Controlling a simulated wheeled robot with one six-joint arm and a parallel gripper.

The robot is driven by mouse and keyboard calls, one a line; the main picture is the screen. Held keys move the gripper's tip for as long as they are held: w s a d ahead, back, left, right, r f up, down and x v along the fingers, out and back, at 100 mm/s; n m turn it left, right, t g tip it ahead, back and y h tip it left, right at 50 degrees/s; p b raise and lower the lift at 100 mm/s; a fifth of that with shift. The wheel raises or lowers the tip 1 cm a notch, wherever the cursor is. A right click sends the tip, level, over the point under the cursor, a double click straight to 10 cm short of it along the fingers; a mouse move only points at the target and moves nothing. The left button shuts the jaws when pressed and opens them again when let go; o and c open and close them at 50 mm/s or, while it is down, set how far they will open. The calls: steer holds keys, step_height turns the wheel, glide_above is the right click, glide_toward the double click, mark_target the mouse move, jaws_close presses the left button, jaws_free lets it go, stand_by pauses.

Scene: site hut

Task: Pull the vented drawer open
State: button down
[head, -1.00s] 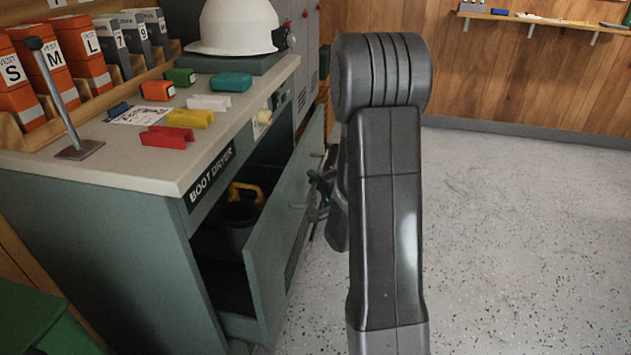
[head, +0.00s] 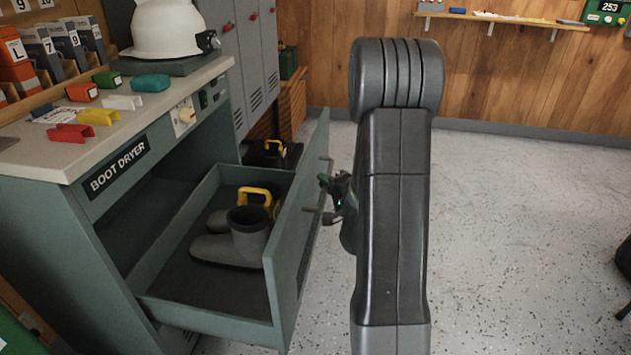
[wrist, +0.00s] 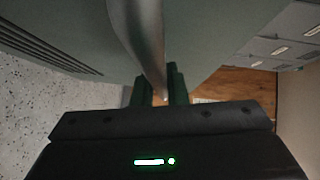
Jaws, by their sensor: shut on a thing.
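The vented drawer (head: 297,262) of the boot dryer (head: 128,200) stands well out from the cabinet. Its inside shows, with grey boots (head: 232,240) and a yellow-handled thing (head: 256,197) in it. My gripper (head: 328,199) is at the outer face of the drawer front, partly hidden behind my arm. In the wrist view my gripper (wrist: 159,98) is shut on the drawer's bar handle (wrist: 142,42), which runs between its fingers. Vent slots (wrist: 50,47) show on the drawer front in the wrist view.
The counter (head: 75,150) holds coloured clips, labelled boxes and a white helmet (head: 167,27). Grey lockers (head: 240,50) stand behind the dryer.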

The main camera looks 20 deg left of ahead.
steer(key=shift+w+d, duration=0.15)
steer(key=shift+d, duration=0.45)
steer(key=shift+w+d, duration=0.15)
steer(key=shift+d, duration=0.45)
steer(key=c, duration=1.5)
jaws_free()
steer(key=shift+o, duration=0.2)
steer(key=p+v, duration=0.3)
steer(key=v, duration=1)
steer(key=shift+s+d, duration=0.25)
steer(key=shift+s, duration=0.05)
steer(key=b+x, duration=0.3)
steer(key=x, duration=1.1)
